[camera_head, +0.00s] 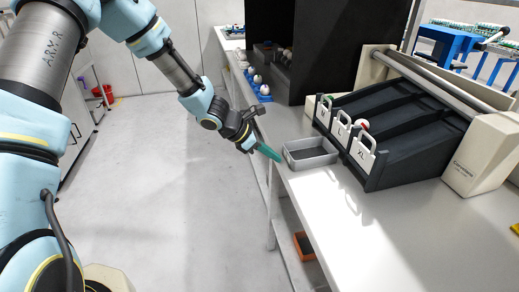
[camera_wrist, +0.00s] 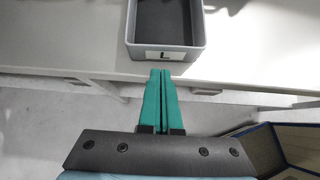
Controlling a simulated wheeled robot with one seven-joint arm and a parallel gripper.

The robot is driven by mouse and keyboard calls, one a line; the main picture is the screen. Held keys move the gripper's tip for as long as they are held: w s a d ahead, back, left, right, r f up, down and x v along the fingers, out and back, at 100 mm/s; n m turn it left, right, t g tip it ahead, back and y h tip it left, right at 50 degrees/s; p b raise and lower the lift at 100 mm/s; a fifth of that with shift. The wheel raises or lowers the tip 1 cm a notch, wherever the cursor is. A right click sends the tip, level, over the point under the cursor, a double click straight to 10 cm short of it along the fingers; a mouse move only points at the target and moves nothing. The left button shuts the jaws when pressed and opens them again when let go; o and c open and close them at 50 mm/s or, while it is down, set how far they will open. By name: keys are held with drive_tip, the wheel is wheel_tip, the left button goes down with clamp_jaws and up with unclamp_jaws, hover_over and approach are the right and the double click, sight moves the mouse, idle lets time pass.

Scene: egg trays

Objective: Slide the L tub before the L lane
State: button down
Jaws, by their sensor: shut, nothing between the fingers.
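The L tub (camera_head: 311,159) is a grey open box on the white table, near its left edge and in front of the dark sorter. In the wrist view, the tub (camera_wrist: 165,54) shows its "L" label on the near wall and looks empty inside. My gripper (camera_head: 277,158) has green fingers held shut, just off the table edge. In the wrist view its fingertips (camera_wrist: 161,72) are close below the labelled wall; I cannot tell whether they touch. The L lane (camera_head: 339,130) is the middle lane of the sorter, with an "L" plate at its front.
The M plate (camera_head: 323,115) and XL plate (camera_head: 362,154) flank the L plate. A red and white item (camera_head: 362,124) sits by the lanes. Blue egg trays (camera_head: 259,88) stand farther back along the table edge. The table (camera_head: 380,240) is bare in front.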

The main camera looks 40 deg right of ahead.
sight(287, 156)
drive_tip(key=shift+s+d, duration=0.2)
drive_tip(key=shift+d, duration=0.4)
drive_tip(key=shift+s+d+f, duration=0.1)
drive_tip(key=shift+s+d, duration=0.15)
drive_tip(key=shift+d, duration=0.35)
drive_tip(key=shift+s+d, duration=0.15)
drive_tip(key=shift+d, duration=0.25)
